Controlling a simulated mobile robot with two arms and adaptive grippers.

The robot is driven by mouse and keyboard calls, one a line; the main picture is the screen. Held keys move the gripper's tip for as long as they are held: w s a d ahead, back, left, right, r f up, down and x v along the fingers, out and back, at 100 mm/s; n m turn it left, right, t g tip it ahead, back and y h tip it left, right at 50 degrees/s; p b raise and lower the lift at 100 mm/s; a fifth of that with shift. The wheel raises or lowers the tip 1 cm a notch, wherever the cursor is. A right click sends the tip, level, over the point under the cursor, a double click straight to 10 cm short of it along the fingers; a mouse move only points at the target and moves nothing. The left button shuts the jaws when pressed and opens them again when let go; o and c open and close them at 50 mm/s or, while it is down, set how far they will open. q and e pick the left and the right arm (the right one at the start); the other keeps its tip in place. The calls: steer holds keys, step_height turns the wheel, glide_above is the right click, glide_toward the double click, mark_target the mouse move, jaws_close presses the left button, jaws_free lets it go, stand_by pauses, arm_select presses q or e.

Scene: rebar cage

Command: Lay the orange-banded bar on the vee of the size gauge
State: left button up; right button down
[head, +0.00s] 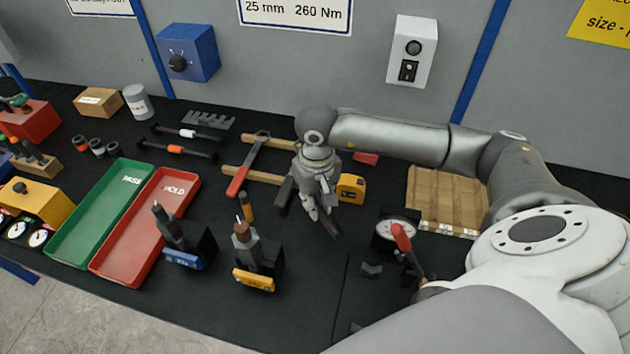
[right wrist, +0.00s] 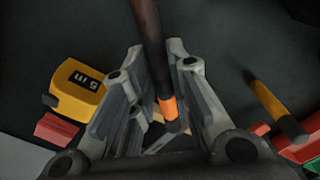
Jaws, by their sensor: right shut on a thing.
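My right gripper (head: 318,207) is above the middle of the black table and shut on a dark bar (right wrist: 150,48). In the right wrist view, the bar runs between the fingers (right wrist: 158,100) and has an orange band (right wrist: 168,108) near one end. In the head view, the bar (head: 331,228) slants down out of the fingers; its band is hidden there. A small grey notched block (head: 371,269), perhaps the gauge's vee, sits to the right, below a round white dial (head: 396,230) and apart from the bar. My left gripper is not in view.
A red-handled lever (head: 403,240) stands beside the dial. A yellow tape measure (head: 351,188) and an orange-and-black marker (head: 247,206) lie close to the gripper. Another orange-banded rod (head: 176,149) lies at the back left. Green (head: 61,240) and red (head: 101,267) trays are left.

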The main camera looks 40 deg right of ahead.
steer(key=shift+w+d+f, duration=0.2)
steer(key=shift+w+f, duration=0.4)
steer(key=shift+w+d+f+p, duration=0.15)
steer(key=shift+w+f+p, duration=0.15)
steer(key=shift+f, duration=0.15)
steer(key=shift+s+f+p, duration=0.1)
steer(key=shift+f+p, duration=0.75)
steer(key=shift+f, duration=0.65)
steer(key=shift+f, duration=0.2)
steer(key=c, duration=1.4)
jaws_free()
steer(key=shift+o, duration=0.2)
